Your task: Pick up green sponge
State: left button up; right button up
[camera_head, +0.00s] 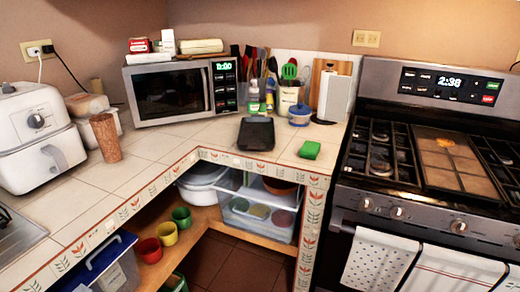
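A green sponge (309,150) lies on the tiled counter, close to its front edge and just left of the stove. It is a small bright green block. Nothing covers it. Neither of my grippers is in view.
A black tray-like item (256,134) lies left of the sponge. A blue-lidded pot (300,115), a paper towel roll (334,97) and a utensil holder (287,98) stand behind. The stove (420,180) is at right; a microwave (183,91) and white air fryer (37,137) are left.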

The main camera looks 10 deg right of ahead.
aim_at(310, 151)
jog(key=u, duration=0.15)
jog(key=i, duration=1.7)
jog(key=z, duration=1.4)
